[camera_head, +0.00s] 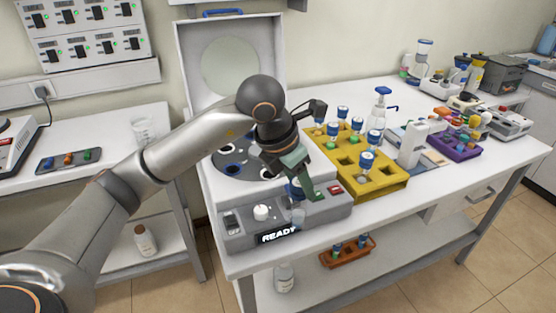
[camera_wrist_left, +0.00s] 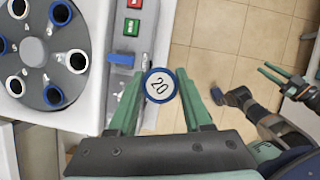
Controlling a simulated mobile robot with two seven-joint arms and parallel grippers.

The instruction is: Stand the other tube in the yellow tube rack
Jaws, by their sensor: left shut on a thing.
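My left gripper (camera_head: 300,188) is shut on a tube with a blue cap (camera_head: 295,187) and holds it upright over the front of the grey centrifuge. In the left wrist view the cap (camera_wrist_left: 159,84) reads 20 and sits between the green fingertips (camera_wrist_left: 160,95). The yellow tube rack (camera_head: 395,183) stands to the right of the gripper. Several blue-capped tubes stand in it, one of them (camera_head: 368,162) toward the front, and some of its square holes are empty. My right gripper (camera_wrist_left: 284,76) shows only in the left wrist view, away from the rack, with its green fingers apart.
The centrifuge (camera_head: 232,232) has its lid (camera_head: 230,65) raised and its display reads READY. A brown rack (camera_head: 347,250) sits on the lower shelf.

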